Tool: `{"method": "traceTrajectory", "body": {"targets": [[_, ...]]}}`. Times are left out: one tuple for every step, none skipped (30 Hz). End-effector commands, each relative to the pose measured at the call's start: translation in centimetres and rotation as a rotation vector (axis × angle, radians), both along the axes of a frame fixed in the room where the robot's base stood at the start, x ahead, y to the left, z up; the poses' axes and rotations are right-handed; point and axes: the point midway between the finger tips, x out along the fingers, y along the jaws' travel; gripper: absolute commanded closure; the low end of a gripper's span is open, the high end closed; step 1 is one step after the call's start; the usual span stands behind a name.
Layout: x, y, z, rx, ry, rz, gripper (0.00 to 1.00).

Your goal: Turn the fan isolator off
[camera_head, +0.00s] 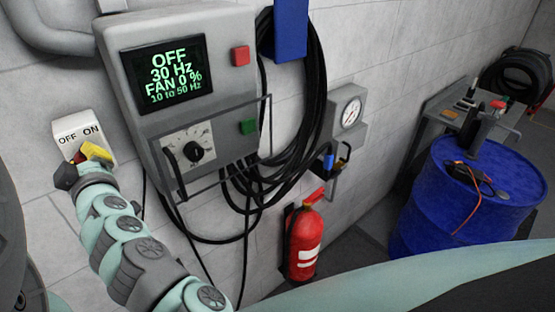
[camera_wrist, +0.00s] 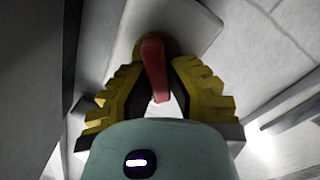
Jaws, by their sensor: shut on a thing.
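The fan isolator (camera_head: 82,130) is a pale wall box at the left of the head view, marked OFF on the left and ON on the right. My gripper (camera_head: 86,154) is at its lower front. In the wrist view, the yellow fingers of my gripper (camera_wrist: 157,68) are shut on the red handle (camera_wrist: 154,70), which stands between their tips. The handle's round base shows behind it against the isolator box (camera_wrist: 190,25). In the head view the fingers hide most of the handle, so I cannot tell whether it points to OFF or ON.
A grey control box (camera_head: 205,30) with a screen, knob and guard rail (camera_head: 225,172) stands close right of the isolator. Black cables (camera_head: 305,110) hang beside it. A red extinguisher (camera_head: 304,240) and a blue drum (camera_head: 460,205) are farther right.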

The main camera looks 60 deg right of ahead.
Motion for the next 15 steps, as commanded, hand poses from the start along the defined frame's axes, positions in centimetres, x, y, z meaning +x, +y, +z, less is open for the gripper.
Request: {"method": "traceTrajectory", "body": {"targets": [[-0.03,-0.05,-0.33,-0.028,0.010,-0.003,1.00],[-0.02,-0.03,-0.32,-0.044,0.015,-0.002,1.00],[-0.01,0.00,-0.31,-0.061,0.020,-0.002,1.00],[0.00,0.03,-0.30,-0.075,0.023,-0.001,1.00],[0.01,0.06,-0.28,-0.086,0.026,-0.001,1.00],[0.02,0.09,-0.26,-0.100,0.030,-0.001,1.00],[0.02,0.11,-0.25,-0.110,0.032,0.000,1.00],[0.03,0.15,-0.24,-0.117,0.034,0.000,1.00],[0.04,0.17,-0.22,-0.127,0.036,0.001,1.00],[0.04,0.19,-0.21,-0.134,0.038,0.001,1.00],[0.05,0.20,-0.20,-0.138,0.040,0.001,1.00],[0.05,0.21,-0.18,-0.144,0.041,0.001,1.00],[0.05,0.21,-0.18,-0.148,0.042,0.001,1.00],[0.05,0.23,-0.17,-0.151,0.043,0.001,1.00],[0.07,0.23,-0.15,-0.154,0.043,0.002,1.00]]}}
